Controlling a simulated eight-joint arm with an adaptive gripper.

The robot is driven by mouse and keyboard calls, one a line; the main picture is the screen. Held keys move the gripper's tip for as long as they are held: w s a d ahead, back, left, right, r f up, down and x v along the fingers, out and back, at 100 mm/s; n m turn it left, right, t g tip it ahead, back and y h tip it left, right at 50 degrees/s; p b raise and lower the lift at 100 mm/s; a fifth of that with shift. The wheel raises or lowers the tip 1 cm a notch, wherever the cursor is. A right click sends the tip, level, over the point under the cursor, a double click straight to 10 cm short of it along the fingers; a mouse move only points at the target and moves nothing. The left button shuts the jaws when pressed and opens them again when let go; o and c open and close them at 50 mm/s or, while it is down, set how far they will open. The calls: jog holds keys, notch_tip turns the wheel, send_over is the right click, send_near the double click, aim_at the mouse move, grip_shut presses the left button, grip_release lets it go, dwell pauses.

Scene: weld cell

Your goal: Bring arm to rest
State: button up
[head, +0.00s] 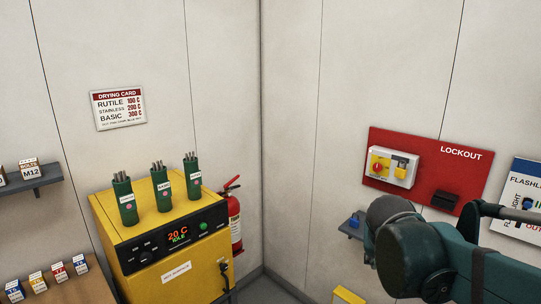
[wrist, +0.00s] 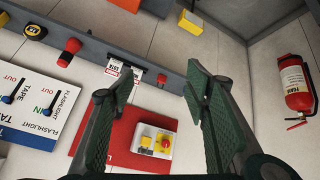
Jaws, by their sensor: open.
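My gripper (wrist: 160,90) is open and empty in the wrist view, its two dark green fingers spread apart. Between and beyond the fingers are the red lockout board and a grey shelf, seen turned in the picture. In the head view my dark teal arm reaches in at the lower right, in front of the wall below the lockout board (head: 425,170). The gripper itself does not show in the head view.
A yellow drying oven (head: 165,275) with green rod canisters stands at left, a fire extinguisher (head: 233,215) behind it. The lockout board carries a switch box (head: 391,167). A flashlight board (head: 520,205) hangs at right. A grey shelf (wrist: 150,75) holds tags and a red item.

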jog(key=s+a+f+n+y+b, duration=0.1)
jog(key=s+a+f+y, duration=0.1)
jog(key=s+a+f, duration=0.2)
jog(key=s+a+f+n+y+b, duration=0.1)
jog(key=s+a+f, duration=0.3)
jog(key=s, duration=0.6)
jog(key=shift+s+a+f+n+t+y, duration=0.35)
jog(key=shift+a+n+y, duration=0.45)
jog(key=shift+a, duration=0.3)
